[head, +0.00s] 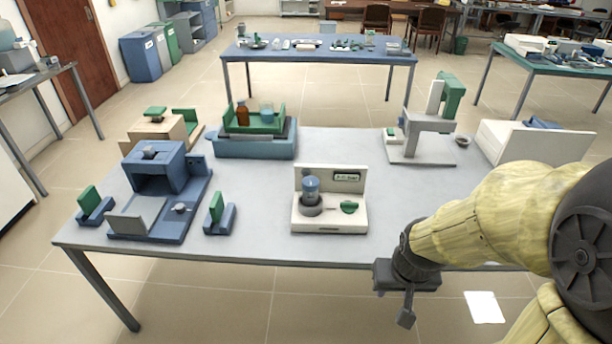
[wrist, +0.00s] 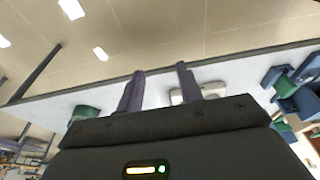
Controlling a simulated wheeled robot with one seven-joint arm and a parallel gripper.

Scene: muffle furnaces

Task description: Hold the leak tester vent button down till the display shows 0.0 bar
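The leak tester appears to be the white unit (head: 335,222) near the front middle of the table. It has a small green-lit display (head: 347,177) whose figures are too small to read. A blue-grey capped jar (head: 311,190) sits in a grey ring on its left. A green button (head: 349,207), which looks like the vent button, is on its right and nothing touches it. My gripper (head: 405,312) is to the right of the unit, off the table's front edge. In the wrist view my gripper's two fingers (wrist: 160,72) stand apart with nothing between them.
A blue furnace (head: 157,168) with its door lowered stands left on the table (head: 262,190). Small green-and-blue blocks (head: 219,212) flank it. A blue scale-like unit (head: 254,147) with bottles, a grey-green stand (head: 425,140) and a white box (head: 530,142) line the back.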

